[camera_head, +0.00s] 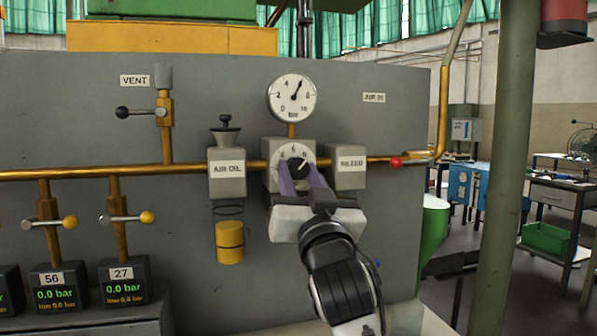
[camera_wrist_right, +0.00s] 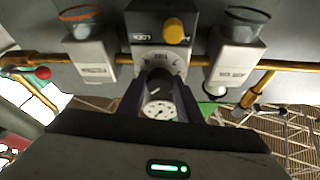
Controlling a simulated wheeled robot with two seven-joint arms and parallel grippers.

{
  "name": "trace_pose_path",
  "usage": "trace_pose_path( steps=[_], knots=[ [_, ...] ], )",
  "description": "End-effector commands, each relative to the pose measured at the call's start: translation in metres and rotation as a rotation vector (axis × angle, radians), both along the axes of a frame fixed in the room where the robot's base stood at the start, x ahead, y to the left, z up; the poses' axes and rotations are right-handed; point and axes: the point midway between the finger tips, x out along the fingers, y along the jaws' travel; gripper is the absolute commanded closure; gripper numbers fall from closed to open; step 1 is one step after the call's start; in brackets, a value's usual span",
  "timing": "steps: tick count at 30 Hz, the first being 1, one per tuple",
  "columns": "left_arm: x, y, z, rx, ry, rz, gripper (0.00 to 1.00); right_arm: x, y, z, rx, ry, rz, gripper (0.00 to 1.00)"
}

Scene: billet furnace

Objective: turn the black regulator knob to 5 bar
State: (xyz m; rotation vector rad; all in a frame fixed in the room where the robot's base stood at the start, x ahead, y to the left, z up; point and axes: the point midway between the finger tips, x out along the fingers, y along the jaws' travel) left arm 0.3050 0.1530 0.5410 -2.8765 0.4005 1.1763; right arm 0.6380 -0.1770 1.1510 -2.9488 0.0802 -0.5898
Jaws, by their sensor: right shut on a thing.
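The black regulator knob (camera_head: 299,166) sits on a grey regulator block (camera_head: 268,150) with a numbered scale. My right gripper (camera_head: 300,175) reaches it from below right, its two purple fingers shut on the knob's sides. The fingers hide part of the knob. The right wrist view shows the knob (camera_wrist_right: 158,84) between the fingers. The round white gauge (camera_head: 292,97) above the block reads in bar. Its needle points up and slightly right, just past the 4; the exact value is too small to read. My left gripper is not in view.
An AIR OIL unit (camera_head: 227,172) is left of the regulator and a FILTER block (camera_head: 349,167) close on its right. A brass pipe (camera_head: 120,171) runs across the grey panel. A red-knobbed valve (camera_head: 396,162) is further right. A yellow knob (camera_wrist_right: 175,30) shows by a LOCK label.

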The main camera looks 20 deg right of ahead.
Motion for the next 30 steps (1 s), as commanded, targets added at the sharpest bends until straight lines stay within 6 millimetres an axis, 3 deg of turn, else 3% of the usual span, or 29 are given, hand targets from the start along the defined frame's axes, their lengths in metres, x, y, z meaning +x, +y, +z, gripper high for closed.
trace_pose_path(
  steps=[19, 30],
  knots=[
    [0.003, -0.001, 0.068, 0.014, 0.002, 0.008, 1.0, 0.0, -0.005, 0.005, -0.499, 0.018, -0.001, 0.9],
    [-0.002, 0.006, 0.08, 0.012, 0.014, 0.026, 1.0, 0.0, -0.006, 0.002, -0.69, 0.022, -0.001, 0.9]
  ],
)
